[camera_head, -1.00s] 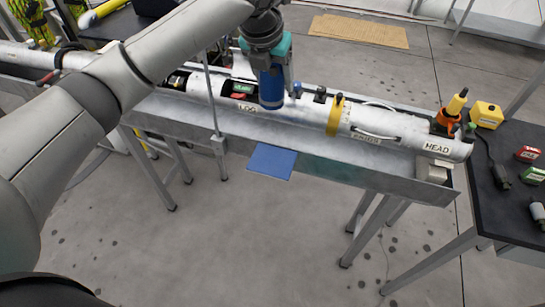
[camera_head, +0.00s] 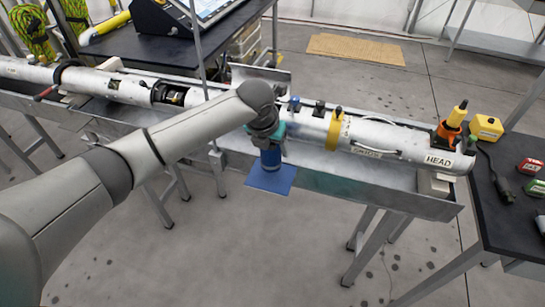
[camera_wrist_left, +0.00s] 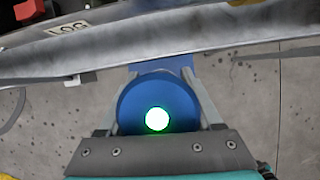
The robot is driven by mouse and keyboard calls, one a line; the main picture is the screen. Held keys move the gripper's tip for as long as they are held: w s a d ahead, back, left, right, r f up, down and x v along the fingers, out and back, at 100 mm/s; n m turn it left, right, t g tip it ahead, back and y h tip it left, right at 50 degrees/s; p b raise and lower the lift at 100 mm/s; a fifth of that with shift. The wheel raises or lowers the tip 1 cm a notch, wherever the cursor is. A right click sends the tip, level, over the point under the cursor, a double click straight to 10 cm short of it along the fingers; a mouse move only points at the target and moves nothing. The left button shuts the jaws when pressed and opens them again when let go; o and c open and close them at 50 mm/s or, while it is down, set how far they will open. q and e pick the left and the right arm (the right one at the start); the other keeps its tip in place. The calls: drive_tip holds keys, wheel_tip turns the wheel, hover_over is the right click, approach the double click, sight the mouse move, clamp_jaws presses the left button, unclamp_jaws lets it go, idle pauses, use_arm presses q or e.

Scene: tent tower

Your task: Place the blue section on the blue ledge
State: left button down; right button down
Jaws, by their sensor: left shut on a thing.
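The blue section (camera_head: 271,161) is a short upright blue cylinder held under my left gripper (camera_head: 268,146). In the wrist view, its round blue top (camera_wrist_left: 140,98) shows a glowing green spot. The two fingers of my left gripper (camera_wrist_left: 157,104) are shut around it, one on each side. The blue ledge (camera_head: 284,183) is a flat blue plate on the near side of the trough. The section overlaps the ledge in the head view; I cannot tell whether it touches. Part of the ledge (camera_wrist_left: 178,61) shows behind the section in the wrist view. My right gripper is not in view.
A long white tube (camera_head: 385,143) lies in the metal trough (camera_head: 340,183) behind the ledge. A vertical post (camera_head: 196,50) stands left of my gripper. A dark table (camera_head: 520,215) with small items is at the right. Floor in front is clear.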

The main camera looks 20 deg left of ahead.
sight(272, 157)
use_arm(q)
drive_tip(key=shift+f, duration=1.75)
drive_tip(key=shift+f+b, duration=0.15)
drive_tip(key=shift+b, duration=0.15)
drive_tip(key=shift+c, duration=0.3)
unclamp_jaws()
drive_tip(key=p+v, duration=0.2)
drive_tip(key=v, duration=1)
drive_tip(key=shift+w, duration=0.1)
